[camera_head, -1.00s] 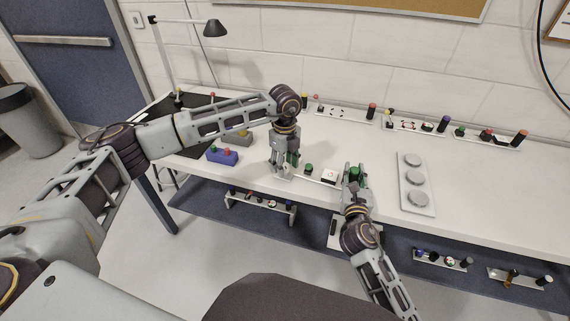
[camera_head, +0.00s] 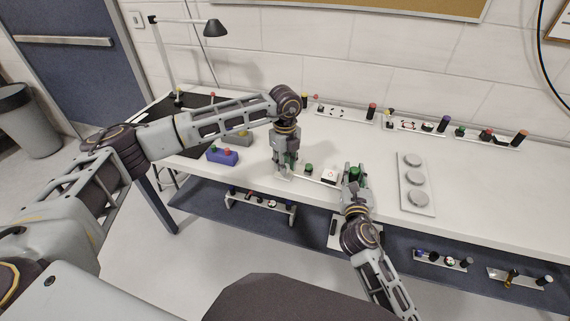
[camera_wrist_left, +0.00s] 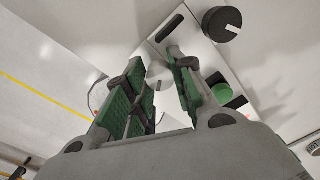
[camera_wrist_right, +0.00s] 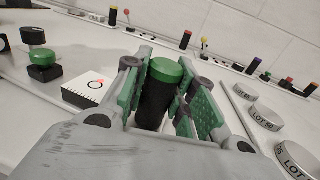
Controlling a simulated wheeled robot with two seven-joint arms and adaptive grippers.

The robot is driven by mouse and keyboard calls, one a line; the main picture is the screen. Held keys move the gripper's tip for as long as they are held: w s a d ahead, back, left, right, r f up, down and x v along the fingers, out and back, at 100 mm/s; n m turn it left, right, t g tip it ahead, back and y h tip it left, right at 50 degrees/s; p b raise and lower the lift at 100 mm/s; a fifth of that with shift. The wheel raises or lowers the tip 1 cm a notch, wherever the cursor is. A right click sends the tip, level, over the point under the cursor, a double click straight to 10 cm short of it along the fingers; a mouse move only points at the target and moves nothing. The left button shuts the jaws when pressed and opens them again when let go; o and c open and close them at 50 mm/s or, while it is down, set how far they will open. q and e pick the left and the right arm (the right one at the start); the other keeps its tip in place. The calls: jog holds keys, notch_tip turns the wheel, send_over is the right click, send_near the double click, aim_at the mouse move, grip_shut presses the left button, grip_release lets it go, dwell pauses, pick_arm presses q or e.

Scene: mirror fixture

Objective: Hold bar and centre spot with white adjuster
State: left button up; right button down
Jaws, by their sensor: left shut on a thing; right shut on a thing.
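My right gripper (camera_head: 353,174) is shut on an upright black bar with a green cap (camera_wrist_right: 160,92), which stands between its fingers. My left gripper (camera_head: 284,172) points down at the fixture. It is shut around the white adjuster (camera_wrist_left: 157,72), which shows between its fingers in the left wrist view and is partly hidden. A white target block (camera_wrist_right: 88,92) with a black ring stands between the grippers. A red spot (camera_wrist_right: 101,81) lies at the ring's upper right edge in the right wrist view, not clearly in its centre. A green-topped black knob (camera_wrist_right: 42,66) stands beside the block.
A black knob with a white line (camera_wrist_left: 222,23) sits close to my left fingers. A tray with several round grey weights (camera_head: 416,187) lies right of my right gripper. A purple box (camera_head: 222,155) stands to the left. Several small fixtures line the back wall.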

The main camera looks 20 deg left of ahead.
pick_arm(q)
jog(key=shift+m, duration=0.5)
jog(key=o, duration=1.1)
jog(key=shift+c, duration=0.2)
jog(key=shift+r, duration=0.15)
notch_tip(320, 180, up, 12)
